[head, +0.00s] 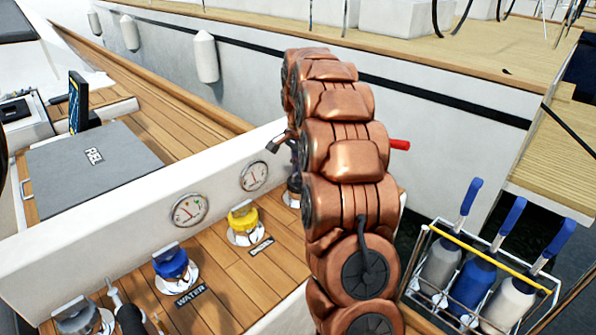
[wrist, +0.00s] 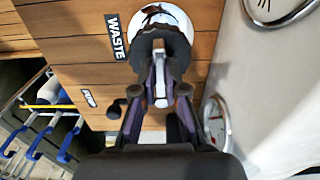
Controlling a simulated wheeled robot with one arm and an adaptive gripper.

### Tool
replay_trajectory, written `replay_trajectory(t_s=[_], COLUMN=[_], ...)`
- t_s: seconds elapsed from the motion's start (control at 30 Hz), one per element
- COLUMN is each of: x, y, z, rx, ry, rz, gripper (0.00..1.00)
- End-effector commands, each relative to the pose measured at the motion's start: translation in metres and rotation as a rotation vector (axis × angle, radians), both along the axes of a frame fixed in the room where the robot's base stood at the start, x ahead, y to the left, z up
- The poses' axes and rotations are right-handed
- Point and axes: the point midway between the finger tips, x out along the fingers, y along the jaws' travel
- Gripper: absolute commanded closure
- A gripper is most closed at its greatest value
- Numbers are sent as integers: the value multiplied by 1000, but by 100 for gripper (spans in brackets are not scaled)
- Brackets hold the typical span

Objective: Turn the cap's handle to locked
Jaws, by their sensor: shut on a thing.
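In the wrist view a dark deck cap (wrist: 163,40) sits on a round white flange (wrist: 175,15), beside a black label reading WASTE. My gripper (wrist: 160,80) is shut on the cap's handle (wrist: 160,88), a narrow pale piece between the two fingers.
A yellow cap (head: 242,218), a blue cap (head: 171,264) by a WATER label and a grey cap (head: 78,318) line the wooden deck. Two gauges (head: 188,210) sit on the white wall behind.

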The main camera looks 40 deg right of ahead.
Motion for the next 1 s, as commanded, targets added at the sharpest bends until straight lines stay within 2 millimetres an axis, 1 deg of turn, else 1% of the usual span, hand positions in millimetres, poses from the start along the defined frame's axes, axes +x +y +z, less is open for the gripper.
replay_trajectory(t_s=[0.2,0.57,0.6,0.8,0.83,1.0], x=[0,0,0,0,0,0], y=[0,0,0,0,0,0], z=[0,0,0,0,0,0], rx=[0,-1,-1,-1,-1,0], ry=[0,-1,-1,0,0,0], rz=[-30,-33,-32,-32,-32,-32], gripper=[100,100,86,65,63,63])
